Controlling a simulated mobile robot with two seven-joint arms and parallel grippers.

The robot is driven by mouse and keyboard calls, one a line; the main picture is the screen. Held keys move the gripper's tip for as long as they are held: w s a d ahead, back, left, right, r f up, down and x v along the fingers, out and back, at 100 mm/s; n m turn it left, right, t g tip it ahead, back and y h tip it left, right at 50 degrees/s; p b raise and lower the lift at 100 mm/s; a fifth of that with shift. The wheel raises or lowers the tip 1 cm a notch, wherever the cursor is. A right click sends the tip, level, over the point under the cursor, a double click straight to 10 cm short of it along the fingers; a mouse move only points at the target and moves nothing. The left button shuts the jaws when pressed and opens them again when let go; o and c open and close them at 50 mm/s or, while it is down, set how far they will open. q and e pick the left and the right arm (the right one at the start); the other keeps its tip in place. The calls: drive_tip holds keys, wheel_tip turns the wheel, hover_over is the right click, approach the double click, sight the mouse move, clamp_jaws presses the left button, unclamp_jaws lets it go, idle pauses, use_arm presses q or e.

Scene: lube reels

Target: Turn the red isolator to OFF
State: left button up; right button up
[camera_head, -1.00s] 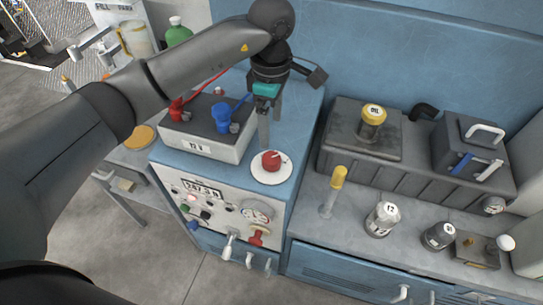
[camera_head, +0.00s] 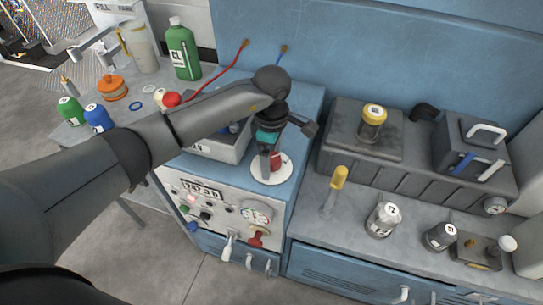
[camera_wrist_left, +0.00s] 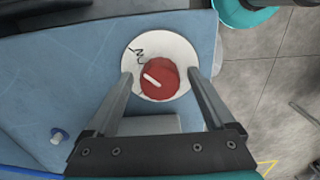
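The red isolator knob (camera_wrist_left: 160,78) sits on a round white plate (camera_wrist_left: 176,46) on the blue cabinet top. A white pointer line on it points up and left in the left wrist view. Dark lettering beside it is not clearly readable. My left gripper (camera_wrist_left: 160,75) is open, with one finger on each side of the knob and a small gap showing on both sides. In the head view the left gripper (camera_head: 267,168) points down over the plate and hides most of the knob (camera_head: 276,161). My right gripper is not in view.
A grey battery box (camera_head: 225,146) stands behind the plate, partly under my arm. The front panel has a display (camera_head: 201,192), a gauge (camera_head: 256,212) and a red handle (camera_head: 257,238). A yellow-topped tool (camera_head: 338,178) and jars (camera_head: 383,219) stand at the right.

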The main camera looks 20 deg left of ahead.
use_arm(q)
drive_tip(key=c, duration=1.3)
drive_tip(key=shift+c, duration=0.2)
drive_tip(key=shift+n, duration=0.3)
drive_tip(key=n, duration=0.3)
drive_tip(key=shift+n, duration=0.3)
drive_tip(key=n, duration=0.4)
drive_tip(key=shift+r+p, duration=0.1)
drive_tip(key=shift+p, duration=0.3)
drive_tip(key=n+p, duration=0.1)
drive_tip(key=n, duration=0.4)
drive_tip(key=n+p, duration=0.1)
drive_tip(key=n, duration=0.3)
drive_tip(key=shift+n, duration=0.3)
drive_tip(key=o, duration=1.4)
drive_tip(key=shift+c, duration=0.2)
